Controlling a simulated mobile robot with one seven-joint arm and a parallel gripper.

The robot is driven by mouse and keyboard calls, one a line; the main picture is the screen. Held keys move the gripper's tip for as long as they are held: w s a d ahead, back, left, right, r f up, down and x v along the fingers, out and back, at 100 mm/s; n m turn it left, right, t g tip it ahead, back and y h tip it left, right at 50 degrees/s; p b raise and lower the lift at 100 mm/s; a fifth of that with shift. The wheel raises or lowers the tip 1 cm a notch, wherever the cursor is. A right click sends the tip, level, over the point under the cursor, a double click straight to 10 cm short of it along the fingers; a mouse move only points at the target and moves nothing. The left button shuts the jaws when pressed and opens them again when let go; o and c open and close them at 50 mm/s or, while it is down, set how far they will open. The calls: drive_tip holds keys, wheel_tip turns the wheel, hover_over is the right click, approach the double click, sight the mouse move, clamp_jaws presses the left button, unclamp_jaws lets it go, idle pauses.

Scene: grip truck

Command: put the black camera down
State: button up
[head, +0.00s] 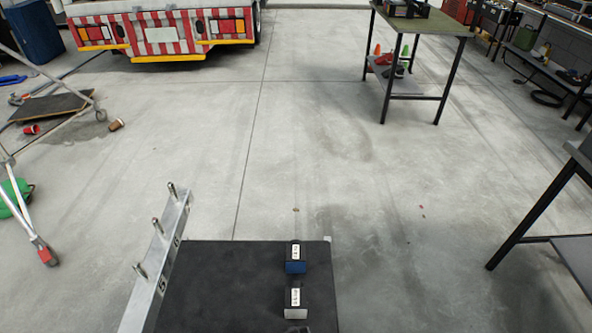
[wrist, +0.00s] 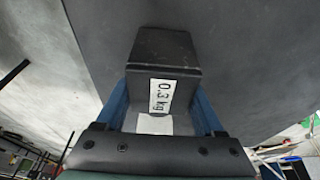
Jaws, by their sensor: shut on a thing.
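My gripper (wrist: 161,95) shows only in the wrist view, with its two blue fingers on either side of a black box-like thing (wrist: 165,48). It is shut on this thing, which carries a white label reading "0.3 kg" and has a pale patch near the palm. No lens shows, so I cannot tell from its shape that it is the black camera. A dark flat surface (wrist: 250,50) lies behind it; I cannot tell whether the thing touches it. Neither my gripper nor the held thing can be made out in the head view.
A black board (head: 215,285) at the bottom carries a blue-fronted black block (head: 296,254) and a pale-fronted one (head: 296,298), both labelled. A metal rail with pegs (head: 165,255) edges its left. A table (head: 440,22) stands back right, a truck (head: 165,32) back left. Mid-floor is mostly clear.

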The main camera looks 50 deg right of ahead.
drive_tip(key=shift+f, duration=0.1)
drive_tip(key=o, duration=1)
drive_tip(key=shift+c, duration=0.2)
drive_tip(key=p+v, duration=0.2)
drive_tip(key=v, duration=1)
